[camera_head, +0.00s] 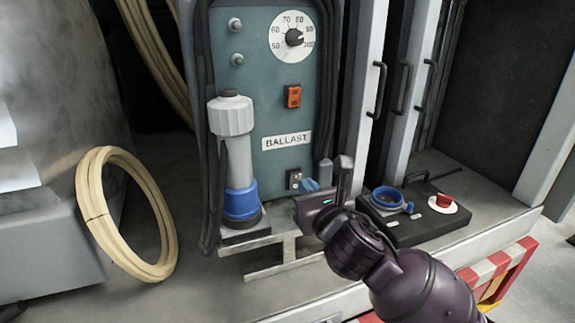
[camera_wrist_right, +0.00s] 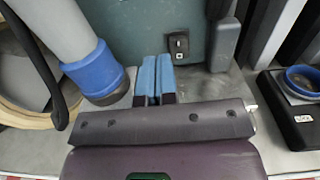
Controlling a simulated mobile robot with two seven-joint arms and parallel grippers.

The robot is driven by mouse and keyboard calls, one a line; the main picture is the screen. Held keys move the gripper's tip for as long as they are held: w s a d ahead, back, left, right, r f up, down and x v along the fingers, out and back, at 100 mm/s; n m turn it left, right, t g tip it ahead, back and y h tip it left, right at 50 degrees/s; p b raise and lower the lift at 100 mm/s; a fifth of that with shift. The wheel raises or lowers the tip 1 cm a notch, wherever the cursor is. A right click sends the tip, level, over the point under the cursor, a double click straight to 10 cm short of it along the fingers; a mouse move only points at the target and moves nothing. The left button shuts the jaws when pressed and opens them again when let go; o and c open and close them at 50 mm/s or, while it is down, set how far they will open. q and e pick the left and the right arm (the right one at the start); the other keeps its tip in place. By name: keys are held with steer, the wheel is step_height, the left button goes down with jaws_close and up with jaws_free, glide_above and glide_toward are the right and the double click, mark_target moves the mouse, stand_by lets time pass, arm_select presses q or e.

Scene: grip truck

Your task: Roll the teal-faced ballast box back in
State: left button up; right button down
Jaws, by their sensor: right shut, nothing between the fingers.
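The ballast box (camera_head: 268,110) stands upright with its teal face towards me. The face bears a dial, an orange-red switch and a BALLAST label; its lower part also shows in the right wrist view (camera_wrist_right: 140,25). My right gripper (camera_head: 312,185) is low in front of the face, near its bottom right corner. Its blue fingertips (camera_wrist_right: 155,80) are shut together with nothing between them, pointing at the lower face beside a small black socket (camera_wrist_right: 180,43). I cannot tell whether they touch the face. My left gripper is not in view.
A grey-white connector with a blue collar (camera_head: 241,203) stands in front of the box's left side. A black control box (camera_head: 425,215) with a blue ring socket and red button is at right. A cream cable coil (camera_head: 165,235) leans at left. Metal rails (camera_head: 290,247) lie below.

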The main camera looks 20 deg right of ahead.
mark_target(285, 159)
steer(key=w, duration=0.5)
steer(key=w+b, duration=0.1)
steer(key=w, duration=0.3)
steer(key=shift+w+d, duration=0.2)
steer(key=shift+w, duration=0.7)
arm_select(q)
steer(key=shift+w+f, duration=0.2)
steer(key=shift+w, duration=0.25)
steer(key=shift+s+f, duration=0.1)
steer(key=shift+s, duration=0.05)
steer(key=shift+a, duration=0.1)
arm_select(e)
steer(key=shift+w+d, duration=0.1)
steer(key=shift+d, duration=0.05)
